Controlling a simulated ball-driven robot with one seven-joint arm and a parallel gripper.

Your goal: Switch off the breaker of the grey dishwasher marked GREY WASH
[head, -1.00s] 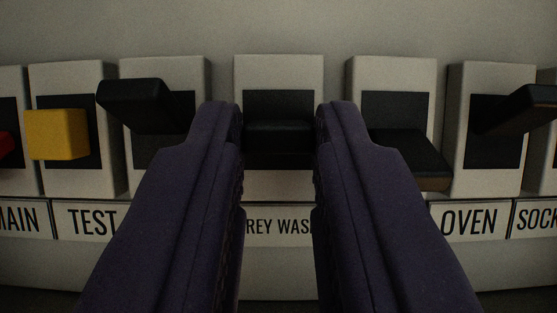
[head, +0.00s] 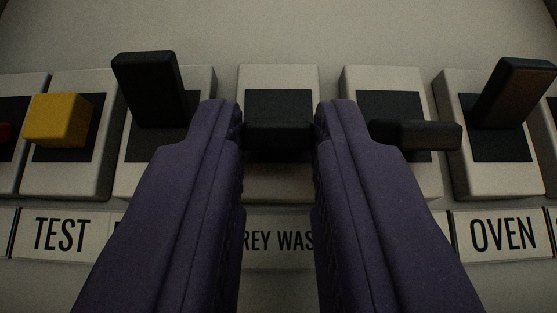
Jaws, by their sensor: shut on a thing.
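My gripper (head: 278,108) has its two purple fingers on either side of the black lever (head: 279,134) of the middle breaker (head: 278,77), shut on it. The lever shows nearly end-on between the fingers, at much the same height and tilt as the lowered lever to its right. The white label (head: 279,238) below reads "REY WAS"; its ends are hidden by the fingers.
A raised black lever (head: 149,90) is close on the left, a lowered one (head: 432,136) close on the right, and another raised one (head: 514,92) above OVEN (head: 503,234). A yellow block (head: 57,120) sits above TEST (head: 62,235). The panel above is bare.

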